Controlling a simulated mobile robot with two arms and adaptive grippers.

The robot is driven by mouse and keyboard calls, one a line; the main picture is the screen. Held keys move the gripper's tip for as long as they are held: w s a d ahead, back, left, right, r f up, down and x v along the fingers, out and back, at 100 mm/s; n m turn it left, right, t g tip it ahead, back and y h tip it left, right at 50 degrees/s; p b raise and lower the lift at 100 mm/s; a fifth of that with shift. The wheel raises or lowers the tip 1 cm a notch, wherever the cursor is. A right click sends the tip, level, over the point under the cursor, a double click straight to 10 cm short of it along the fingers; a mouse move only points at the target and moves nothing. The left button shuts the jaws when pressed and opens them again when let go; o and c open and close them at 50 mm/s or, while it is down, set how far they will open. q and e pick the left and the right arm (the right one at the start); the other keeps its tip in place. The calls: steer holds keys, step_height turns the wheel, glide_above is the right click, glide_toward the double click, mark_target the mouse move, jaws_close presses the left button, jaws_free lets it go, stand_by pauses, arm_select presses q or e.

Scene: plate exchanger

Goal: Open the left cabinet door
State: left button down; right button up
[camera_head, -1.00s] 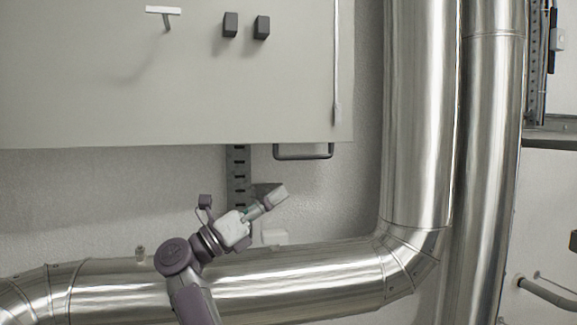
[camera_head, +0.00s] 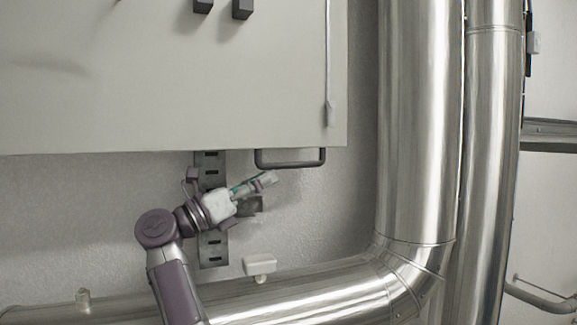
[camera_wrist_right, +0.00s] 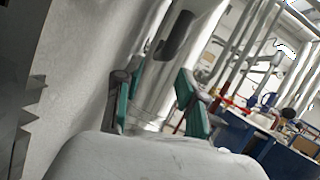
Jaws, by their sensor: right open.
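A large light-grey cabinet (camera_head: 170,95) fills the upper left of the head view. Its face is flat, and I cannot tell which part is the left door. Two dark blocks (camera_head: 243,8) stick out near the top edge, and a thin vertical rod (camera_head: 329,60) runs near its right side. A dark U-shaped handle (camera_head: 290,164) hangs below the cabinet's lower edge. My right gripper (camera_head: 268,179) is just below and left of this handle, apparently not holding it. In the right wrist view its green-sided fingers (camera_wrist_right: 157,103) stand apart with nothing gripped. My left gripper is not in view.
A slotted metal bracket (camera_head: 212,248) is on the wall behind my right arm. A shiny pipe (camera_head: 300,300) runs below and bends up into thick vertical pipes (camera_head: 420,120) at the right. A small white block (camera_head: 259,264) sits above the lower pipe.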

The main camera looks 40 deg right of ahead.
mark_target(289, 165)
steer(key=x, duration=0.7)
steer(key=shift+d, duration=0.1)
jaws_close()
